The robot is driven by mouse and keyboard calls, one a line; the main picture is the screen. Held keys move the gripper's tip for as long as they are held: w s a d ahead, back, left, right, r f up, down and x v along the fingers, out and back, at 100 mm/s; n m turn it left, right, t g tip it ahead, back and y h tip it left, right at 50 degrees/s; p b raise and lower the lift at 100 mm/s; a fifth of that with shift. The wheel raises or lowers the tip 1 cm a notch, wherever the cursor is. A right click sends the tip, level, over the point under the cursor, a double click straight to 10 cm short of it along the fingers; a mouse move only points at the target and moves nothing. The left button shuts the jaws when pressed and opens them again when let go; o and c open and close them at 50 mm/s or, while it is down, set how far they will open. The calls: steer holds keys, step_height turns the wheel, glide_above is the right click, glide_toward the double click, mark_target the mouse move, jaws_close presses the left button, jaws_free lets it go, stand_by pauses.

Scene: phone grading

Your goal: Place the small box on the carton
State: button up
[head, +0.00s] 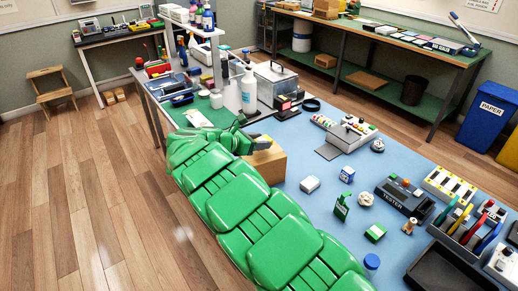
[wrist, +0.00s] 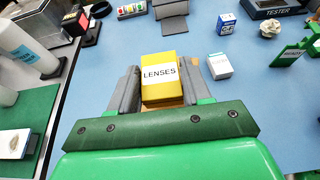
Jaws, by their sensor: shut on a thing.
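My gripper (wrist: 162,78) is shut on a small yellow box (wrist: 165,90) with a white label reading LENSES, with one grey finger on each side of it. In the head view my gripper (head: 255,138) is over the brown carton (head: 267,165), which stands on the blue mat at the near edge of the bench. The yellow box is hidden behind my arm in that view. Tan parts of the carton (wrist: 206,78) show beside and below the fingers in the wrist view. I cannot tell whether the yellow box touches the carton.
A small white box (head: 310,184) lies on the blue mat (head: 300,215) right of the carton. A black tester (head: 404,199) is farther right. Some mat around the white box is bare.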

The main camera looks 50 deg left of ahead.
mark_target(259, 155)
steer(key=shift+w+a+f, duration=0.15)
steer(key=shift+a+f, duration=0.05)
steer(key=shift+f, duration=1.6)
steer(key=shift+f, duration=0.1)
steer(key=o, duration=1)
steer(key=shift+o, duration=0.2)
steer(key=shift+s+r, duration=0.2)
steer(key=shift+s, duration=0.05)
steer(key=v, duration=1.1)
steer(key=shift+s, duration=0.2)
steer(key=shift+r, duration=0.15)
